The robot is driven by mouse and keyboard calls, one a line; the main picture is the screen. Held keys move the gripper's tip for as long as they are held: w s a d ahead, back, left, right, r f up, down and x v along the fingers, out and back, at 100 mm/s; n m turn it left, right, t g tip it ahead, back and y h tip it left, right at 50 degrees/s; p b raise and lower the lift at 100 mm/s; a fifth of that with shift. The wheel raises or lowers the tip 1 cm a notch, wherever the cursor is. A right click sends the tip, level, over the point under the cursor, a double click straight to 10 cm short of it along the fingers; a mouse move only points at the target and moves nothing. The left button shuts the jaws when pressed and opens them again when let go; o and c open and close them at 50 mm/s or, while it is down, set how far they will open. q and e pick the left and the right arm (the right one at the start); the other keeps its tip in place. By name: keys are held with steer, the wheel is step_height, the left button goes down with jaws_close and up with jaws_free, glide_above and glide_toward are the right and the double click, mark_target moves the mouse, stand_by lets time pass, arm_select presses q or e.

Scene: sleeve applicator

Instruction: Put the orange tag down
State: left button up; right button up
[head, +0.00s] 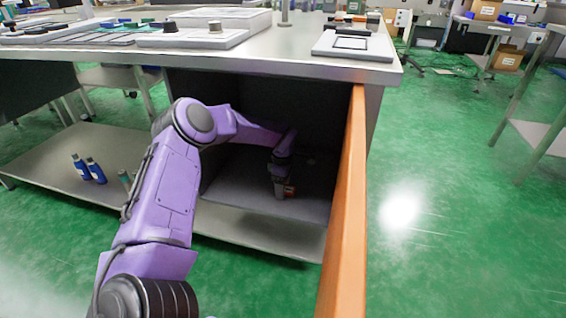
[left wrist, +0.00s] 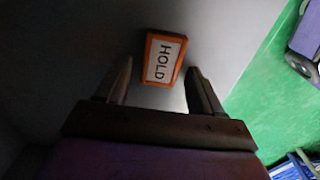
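The orange tag (left wrist: 164,60) has an orange rim and a white face reading "HOLD". In the left wrist view it lies on the grey shelf surface, apparently flat, just past and between my fingertips. My left gripper (left wrist: 160,74) is open, with a gap beside the tag on the left and its right finger close to the tag's edge. In the head view my left gripper (head: 279,190) reaches low inside the cabinet, and a small orange-red part of the tag (head: 290,190) shows beside it. My right gripper is not in view.
The cabinet's grey inner shelf (head: 240,185) is dim and otherwise looks clear. An orange upright panel edge (head: 346,210) stands right of my arm. The bench top (head: 290,66) hangs over the opening. Blue bottles (head: 95,170) stand on the lower shelf at left.

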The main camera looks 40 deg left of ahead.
arm_select(q)
step_height(320, 180, up, 7)
steer(key=p, duration=0.3)
steer(key=shift+r, duration=0.45)
